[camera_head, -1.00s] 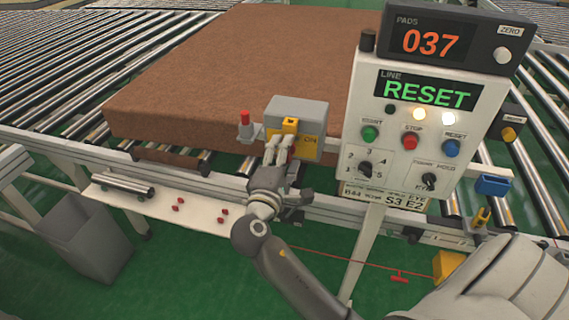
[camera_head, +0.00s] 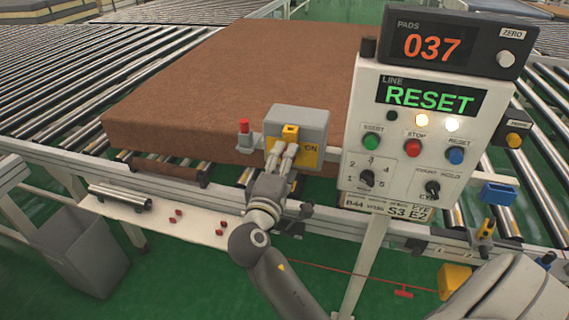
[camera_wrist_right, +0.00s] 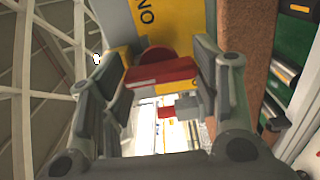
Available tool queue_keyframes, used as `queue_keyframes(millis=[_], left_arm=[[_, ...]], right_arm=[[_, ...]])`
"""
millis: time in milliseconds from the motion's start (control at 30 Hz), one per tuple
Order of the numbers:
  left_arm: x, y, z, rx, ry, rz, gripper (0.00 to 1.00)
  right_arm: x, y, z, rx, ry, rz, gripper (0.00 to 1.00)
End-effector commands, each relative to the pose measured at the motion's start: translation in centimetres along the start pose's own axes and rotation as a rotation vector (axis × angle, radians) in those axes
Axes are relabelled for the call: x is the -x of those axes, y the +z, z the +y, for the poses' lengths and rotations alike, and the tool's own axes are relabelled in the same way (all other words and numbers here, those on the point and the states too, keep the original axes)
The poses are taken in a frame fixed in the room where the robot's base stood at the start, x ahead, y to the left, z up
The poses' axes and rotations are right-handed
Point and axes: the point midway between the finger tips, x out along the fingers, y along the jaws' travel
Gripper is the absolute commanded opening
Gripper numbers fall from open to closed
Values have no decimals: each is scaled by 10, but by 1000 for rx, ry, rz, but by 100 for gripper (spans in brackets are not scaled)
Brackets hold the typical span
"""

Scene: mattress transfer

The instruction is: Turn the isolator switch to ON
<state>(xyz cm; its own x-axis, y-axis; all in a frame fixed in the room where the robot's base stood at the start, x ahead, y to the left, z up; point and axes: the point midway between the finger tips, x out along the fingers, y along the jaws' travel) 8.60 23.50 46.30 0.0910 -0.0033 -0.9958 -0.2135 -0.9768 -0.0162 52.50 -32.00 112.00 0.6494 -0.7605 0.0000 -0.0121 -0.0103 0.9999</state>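The isolator switch is a grey box (camera_head: 300,118) with a yellow plate (camera_head: 308,153) marked ON, mounted at the conveyor's front rail. My right gripper (camera_head: 282,155) is at the front of it and hides most of its handle in the head view. In the right wrist view, the red handle (camera_wrist_right: 160,74) lies across the gap between the fingers of my right gripper (camera_wrist_right: 162,88), in front of the yellow plate (camera_wrist_right: 180,20). The fingers stand well apart; whether they touch the handle I cannot tell. My left gripper is not in view.
A control panel (camera_head: 404,148) reading RESET stands close right of the switch, under a PADS display (camera_head: 430,47) showing 037. A red button post (camera_head: 244,132) is just left. A brown mattress (camera_head: 220,85) lies behind on rollers. A grey bin (camera_head: 70,248) stands at left.

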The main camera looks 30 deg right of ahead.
Motion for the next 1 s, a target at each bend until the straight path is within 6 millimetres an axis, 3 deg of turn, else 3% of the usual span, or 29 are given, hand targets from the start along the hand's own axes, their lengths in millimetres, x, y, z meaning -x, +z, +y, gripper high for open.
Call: queue_keyframes(millis=[33, 167, 533, 1000], left_arm=[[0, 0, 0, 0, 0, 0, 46], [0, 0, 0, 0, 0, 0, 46], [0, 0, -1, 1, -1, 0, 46], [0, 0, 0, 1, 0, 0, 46]], right_arm=[[0, 0, -2, -1, -5, 0, 63], [0, 0, -2, 0, -4, 0, 79], [4, 0, -1, 1, -3, 1, 79], [70, 0, -2, 0, -4, 1, 79]])
